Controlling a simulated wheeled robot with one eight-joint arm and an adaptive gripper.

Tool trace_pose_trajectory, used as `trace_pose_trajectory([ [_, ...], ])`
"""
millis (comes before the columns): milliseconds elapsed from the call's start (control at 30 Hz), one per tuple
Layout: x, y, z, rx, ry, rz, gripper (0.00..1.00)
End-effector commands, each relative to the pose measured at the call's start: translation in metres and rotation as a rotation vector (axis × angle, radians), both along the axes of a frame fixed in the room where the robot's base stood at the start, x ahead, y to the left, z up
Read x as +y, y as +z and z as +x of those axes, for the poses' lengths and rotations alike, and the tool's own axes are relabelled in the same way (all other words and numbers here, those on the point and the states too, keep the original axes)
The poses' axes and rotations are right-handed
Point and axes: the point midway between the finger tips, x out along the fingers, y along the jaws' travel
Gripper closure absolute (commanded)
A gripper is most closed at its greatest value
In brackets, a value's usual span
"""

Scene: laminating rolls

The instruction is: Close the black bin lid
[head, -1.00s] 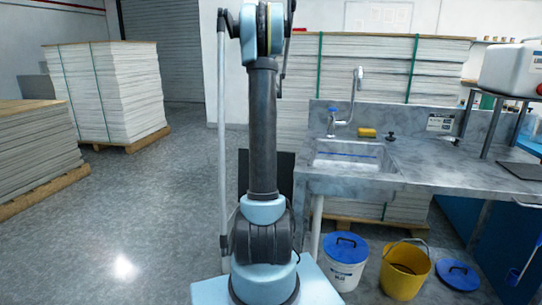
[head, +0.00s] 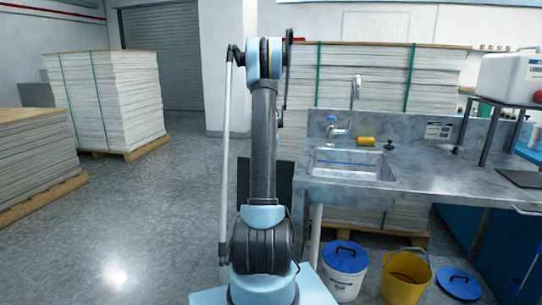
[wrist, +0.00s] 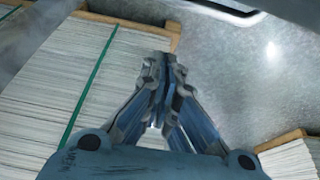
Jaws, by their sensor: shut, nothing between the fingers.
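No black bin shows clearly. A dark upright panel (head: 286,182) stands behind my arm in the head view, left of the sink. My arm hides its middle and whatever is below it, so I cannot tell whether it is the bin's lid. My gripper (wrist: 165,72) shows only in the wrist view. Its fingers are together with nothing between them, above a strapped stack of sheets and the grey floor. The bin is not seen in the wrist view.
A sink counter (head: 440,190) stands at the right. Below it are a white bucket with a blue lid (head: 346,257), a yellow bucket (head: 405,280) and a loose blue lid (head: 459,284). Sheet stacks (head: 112,100) stand at the left. Grey floor (head: 150,215) is clear between.

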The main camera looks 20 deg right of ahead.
Motion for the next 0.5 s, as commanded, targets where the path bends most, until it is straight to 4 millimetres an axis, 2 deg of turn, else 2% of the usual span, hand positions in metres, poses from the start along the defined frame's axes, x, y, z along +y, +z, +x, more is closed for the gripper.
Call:
trace_pose_trajectory([
  [67,-0.002,-0.009,0.003,0.000,0.000,0.000,1.00],
  [300,0.015,-0.007,-0.021,0.000,0.001,0.000,1.00],
  [500,0.021,-0.007,-0.030,0.000,0.001,0.000,1.00],
])
